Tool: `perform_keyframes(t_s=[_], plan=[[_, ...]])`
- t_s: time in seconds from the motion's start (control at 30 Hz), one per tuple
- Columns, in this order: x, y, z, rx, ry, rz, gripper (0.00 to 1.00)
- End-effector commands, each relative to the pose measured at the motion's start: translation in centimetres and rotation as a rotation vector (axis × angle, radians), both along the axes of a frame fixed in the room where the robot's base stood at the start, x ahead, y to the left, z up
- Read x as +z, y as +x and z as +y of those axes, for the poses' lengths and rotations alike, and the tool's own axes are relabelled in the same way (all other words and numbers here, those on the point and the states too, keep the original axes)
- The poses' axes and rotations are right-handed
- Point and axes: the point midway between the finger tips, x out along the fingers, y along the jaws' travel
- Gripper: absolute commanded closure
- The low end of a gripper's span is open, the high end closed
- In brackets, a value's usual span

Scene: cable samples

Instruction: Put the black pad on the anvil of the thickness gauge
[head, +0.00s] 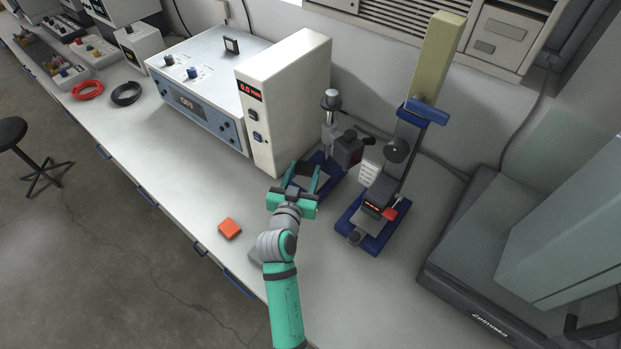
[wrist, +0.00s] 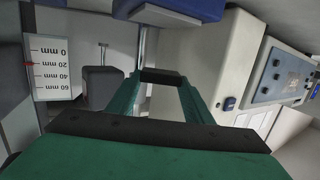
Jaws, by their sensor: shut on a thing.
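My gripper (head: 305,176) is green with two long fingers and points away from me over the bench. Its fingertips are shut on a thin dark piece, the black pad, which shows between them in the wrist view (wrist: 162,77). The pad is hard to make out in the head view. Just beyond the fingers stands a blue-based stand (head: 322,160) with a metal column and a dark head, seemingly the thickness gauge. My gripper partly covers its base, and I cannot make out the anvil. In the wrist view the metal column (wrist: 142,48) rises behind the pad.
A tall white cabinet (head: 290,105) with a red mm display stands close left of the gripper. Right is another blue-based device (head: 372,225) with a yellow column. A white mm scale (wrist: 53,67) shows at left. An orange block (head: 230,228) lies on the open bench front.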

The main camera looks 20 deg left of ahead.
Motion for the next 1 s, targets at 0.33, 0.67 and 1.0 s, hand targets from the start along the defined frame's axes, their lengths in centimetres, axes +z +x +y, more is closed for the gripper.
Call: perform_keyframes(t_s=[0.33, 0.67, 1.0], plan=[[-3.5, 2.9, -0.7, -0.002, 0.001, -0.001, 0.76], [-6.8, 3.4, -0.8, -0.001, 0.000, 0.002, 0.76], [-7.2, 3.4, -0.8, -0.001, 0.001, -0.001, 0.76]])
